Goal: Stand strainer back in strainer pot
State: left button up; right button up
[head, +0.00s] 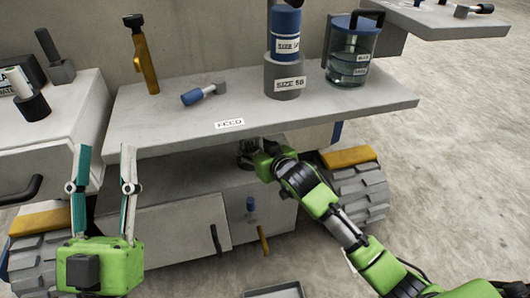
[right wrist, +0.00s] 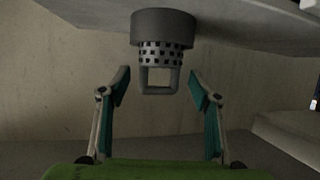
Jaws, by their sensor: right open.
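The strainer (right wrist: 160,52), a dark grey perforated basket with a square loop handle, shows in the right wrist view. Its solid, wider end is at the top of that picture and meets a pale surface; I cannot tell whether that wider part is the strainer pot or the strainer's own rim. My right gripper (right wrist: 160,90) is open, with one finger on each side of the loop, apart from it. In the head view the strainer (head: 246,152) is partly hidden under the bench's front edge beside my right gripper (head: 262,160). My left gripper (head: 105,170) is open and empty in front of the bench.
The bench top (head: 180,125) overhangs a lower shelf (head: 165,187), leaving a low gap around my right gripper. A tray (head: 275,292) lies on the floor.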

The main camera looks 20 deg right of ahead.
pick_arm(q)
jog(key=w+f+g+y+p, duration=0.1)
jog(key=w+f+g, duration=0.1)
jog(key=f, duration=0.4)
jog(key=w+f+g+y+p, duration=0.1)
jog(key=w+f+g, duration=0.1)
jog(key=f+g, duration=0.3)
jog(key=shift+w+a+f+y, duration=0.25)
jog(key=shift+w+f+y, duration=0.05)
jog(key=shift+f, duration=0.65)
pick_arm(e)
jog(key=s+a+r+t, duration=0.1)
jog(key=s+r+t, duration=0.1)
jog(key=s+r, duration=0.5)
jog(key=s+a+r+t+y, duration=0.1)
jog(key=s+r, duration=0.6)
jog(key=s, duration=0.7)
jog(key=shift+n+t+y, duration=0.3)
jog(key=shift+t, duration=0.5)
jog(key=shift+a, duration=0.1)
